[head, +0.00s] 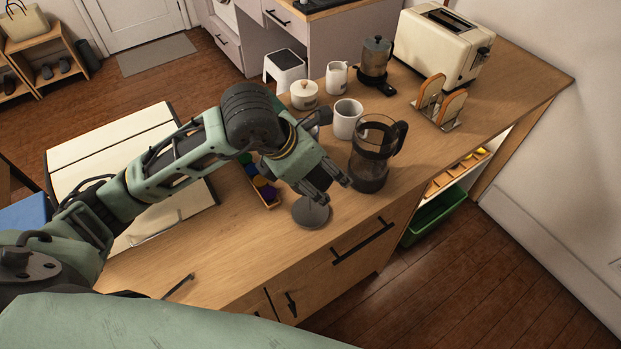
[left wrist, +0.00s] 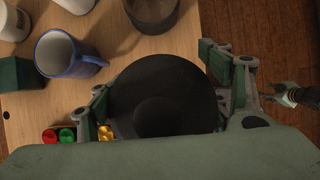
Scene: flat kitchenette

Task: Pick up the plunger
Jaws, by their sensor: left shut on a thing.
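The plunger (head: 311,212) is a dark piece with a round disc, seen below my left gripper (head: 331,191) in the head view. In the left wrist view the plunger (left wrist: 165,85) shows as a large black round top with a knob, between the fingers. My left gripper is shut on it. Its fingers hide part of the plunger in the head view. The French press jug (head: 370,170), glass with a black handle, stands upright just right of the gripper, with its top open. What looks like my right gripper (left wrist: 272,92) shows small at the right of the left wrist view.
A white mug (head: 347,120), a lidded sugar pot (head: 304,96) and a moka pot (head: 375,60) stand behind. A toast rack (head: 438,105) and toaster (head: 440,48) stand at the back right. A tray of coloured items (head: 265,192) lies left of the gripper. The front counter is mostly clear.

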